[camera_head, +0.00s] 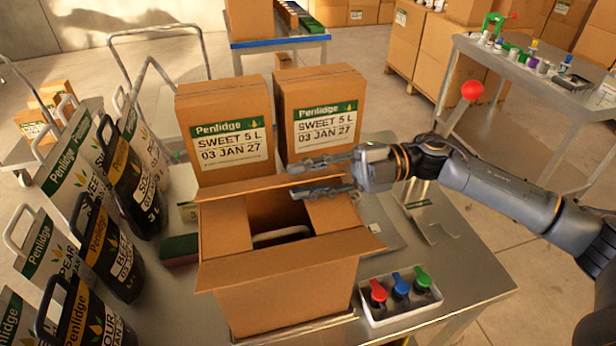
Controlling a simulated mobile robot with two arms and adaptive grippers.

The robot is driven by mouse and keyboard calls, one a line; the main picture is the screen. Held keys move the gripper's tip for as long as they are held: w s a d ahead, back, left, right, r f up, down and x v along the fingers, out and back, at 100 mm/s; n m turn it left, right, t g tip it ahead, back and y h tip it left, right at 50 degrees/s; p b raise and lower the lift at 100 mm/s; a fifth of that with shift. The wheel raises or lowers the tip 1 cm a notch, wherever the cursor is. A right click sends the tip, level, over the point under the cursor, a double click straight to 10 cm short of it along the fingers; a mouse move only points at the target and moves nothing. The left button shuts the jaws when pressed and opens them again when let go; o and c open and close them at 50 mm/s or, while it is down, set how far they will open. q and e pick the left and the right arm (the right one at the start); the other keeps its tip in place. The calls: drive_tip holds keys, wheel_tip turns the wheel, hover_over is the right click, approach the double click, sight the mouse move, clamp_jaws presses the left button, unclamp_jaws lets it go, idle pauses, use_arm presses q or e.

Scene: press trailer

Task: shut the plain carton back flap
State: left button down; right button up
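The plain carton (290,300) stands open on the metal table, its label-free front facing me. Its front flap (290,258) is folded outward towards me. Side panels or flaps show at the left (225,228) and right (335,213) of the opening, and a white handle (282,236) shows inside. The back flap (245,187) shows as a narrow strip along the far edge, partly hidden by my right gripper. My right gripper (298,180) comes in from the right, fingers apart and empty, over the back right of the opening. Whether it touches the flap cannot be told. My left gripper is out of view.
Two labelled cartons (231,145) (340,135) stand close behind the plain carton. A white tray (400,312) with red, blue and green-topped items is at front right. Labelled bags and dark jugs (125,265) crowd the left. The table's right part (465,275) is clear.

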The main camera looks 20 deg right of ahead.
sight(346, 173)
drive_tip(key=d, duration=1.2)
